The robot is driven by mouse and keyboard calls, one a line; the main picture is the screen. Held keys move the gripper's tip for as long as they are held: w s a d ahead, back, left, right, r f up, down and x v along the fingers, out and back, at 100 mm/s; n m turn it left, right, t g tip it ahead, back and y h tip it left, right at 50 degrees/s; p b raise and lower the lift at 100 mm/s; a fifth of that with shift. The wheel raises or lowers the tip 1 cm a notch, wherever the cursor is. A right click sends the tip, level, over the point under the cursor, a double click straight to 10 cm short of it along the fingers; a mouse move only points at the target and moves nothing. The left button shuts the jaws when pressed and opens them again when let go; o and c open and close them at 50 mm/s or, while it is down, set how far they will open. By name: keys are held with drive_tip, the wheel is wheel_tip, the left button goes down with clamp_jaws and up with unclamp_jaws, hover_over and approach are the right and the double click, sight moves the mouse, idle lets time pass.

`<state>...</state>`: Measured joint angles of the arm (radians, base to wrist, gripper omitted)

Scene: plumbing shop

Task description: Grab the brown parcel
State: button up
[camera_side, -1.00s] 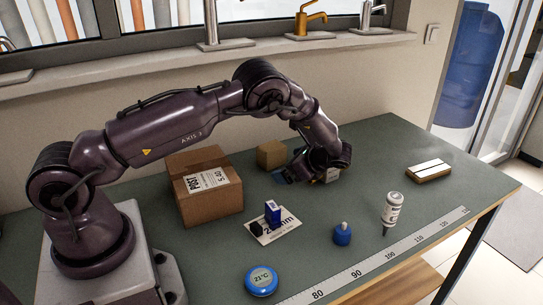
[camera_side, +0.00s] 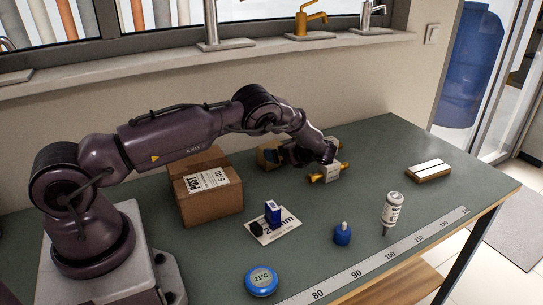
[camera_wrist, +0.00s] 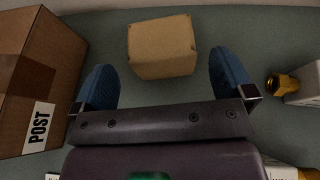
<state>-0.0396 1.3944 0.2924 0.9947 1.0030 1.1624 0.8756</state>
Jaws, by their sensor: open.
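A small plain brown box (camera_side: 264,153) stands near the back of the green bench, partly hidden by my gripper in the side view. In the wrist view the small box (camera_wrist: 162,47) lies centred between and ahead of my blue finger pads, with clear gaps on both sides. My gripper (camera_wrist: 160,62) is open and empty; its fingers are mostly hidden in the side view. A larger brown carton (camera_side: 208,197) with a white POST label stands left of it. This carton also shows at the left of the wrist view (camera_wrist: 40,65).
A brass-ended fitting with a white body (camera_side: 331,173) lies right of my gripper, close by. The bench's right is fairly clear.

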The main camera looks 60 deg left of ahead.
drive_tip(key=x, duration=0.4)
drive_tip(key=shift+a+f, duration=0.2)
drive_tip(key=shift+f, duration=0.1)
drive_tip(key=shift+c, duration=0.2)
drive_tip(key=c, duration=0.8)
drive_tip(key=shift+o, duration=0.2)
drive_tip(key=shift+r, duration=0.25)
